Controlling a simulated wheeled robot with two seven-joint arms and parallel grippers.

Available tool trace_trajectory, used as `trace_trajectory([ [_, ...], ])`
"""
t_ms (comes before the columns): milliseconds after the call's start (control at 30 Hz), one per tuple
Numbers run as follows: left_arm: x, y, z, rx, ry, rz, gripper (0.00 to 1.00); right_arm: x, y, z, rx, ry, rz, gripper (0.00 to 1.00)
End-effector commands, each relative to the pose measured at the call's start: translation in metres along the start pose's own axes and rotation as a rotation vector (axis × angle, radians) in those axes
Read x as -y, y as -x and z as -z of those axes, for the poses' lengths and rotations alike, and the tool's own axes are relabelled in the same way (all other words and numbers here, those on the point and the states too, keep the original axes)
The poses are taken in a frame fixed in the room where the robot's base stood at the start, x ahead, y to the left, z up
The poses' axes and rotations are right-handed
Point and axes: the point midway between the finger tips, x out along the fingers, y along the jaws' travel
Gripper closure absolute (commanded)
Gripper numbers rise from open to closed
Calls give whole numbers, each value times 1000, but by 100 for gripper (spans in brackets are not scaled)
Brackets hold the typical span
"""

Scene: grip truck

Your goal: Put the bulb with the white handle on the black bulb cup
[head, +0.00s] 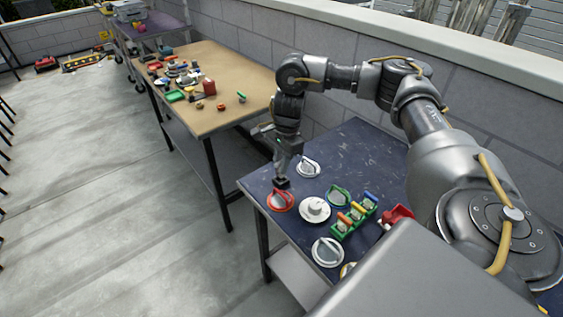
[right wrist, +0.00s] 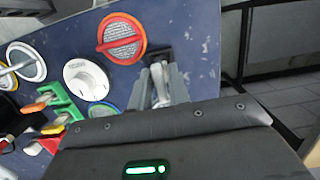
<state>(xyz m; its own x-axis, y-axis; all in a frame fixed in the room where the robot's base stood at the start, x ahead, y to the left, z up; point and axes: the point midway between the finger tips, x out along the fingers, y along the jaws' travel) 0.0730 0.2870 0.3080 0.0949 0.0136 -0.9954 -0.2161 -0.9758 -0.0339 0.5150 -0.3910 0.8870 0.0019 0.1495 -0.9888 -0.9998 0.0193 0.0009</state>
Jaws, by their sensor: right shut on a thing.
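My right gripper (head: 282,177) reaches down at the far left of the dark blue table. In the right wrist view its fingers (right wrist: 160,88) are shut on a slim whitish piece (right wrist: 159,82), which looks like the bulb with the white handle; the fingers hide much of it. A small black block-like thing (right wrist: 157,54), perhaps the black bulb cup, is just beyond the fingertips. In the head view a black shape (head: 282,184) is right under the gripper. I cannot tell whether the held piece touches it. My left gripper is not in view.
Close by lie a red-rimmed disc (head: 281,201), a white round cup (head: 314,210), a white disc with a handle (head: 308,167) and a green-rimmed disc (head: 338,197). A green rack (head: 341,230) with coloured handles stands right. A cluttered tan table (head: 225,77) is behind.

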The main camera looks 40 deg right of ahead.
Motion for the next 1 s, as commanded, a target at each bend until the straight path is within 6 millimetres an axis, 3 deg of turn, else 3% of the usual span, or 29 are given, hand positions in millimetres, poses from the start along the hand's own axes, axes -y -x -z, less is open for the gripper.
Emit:
trace_trajectory([
  [167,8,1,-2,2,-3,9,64,0,0,0,0,1,1,100],
  [1000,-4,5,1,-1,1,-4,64,0,0,-1,0,1,1,100],
])
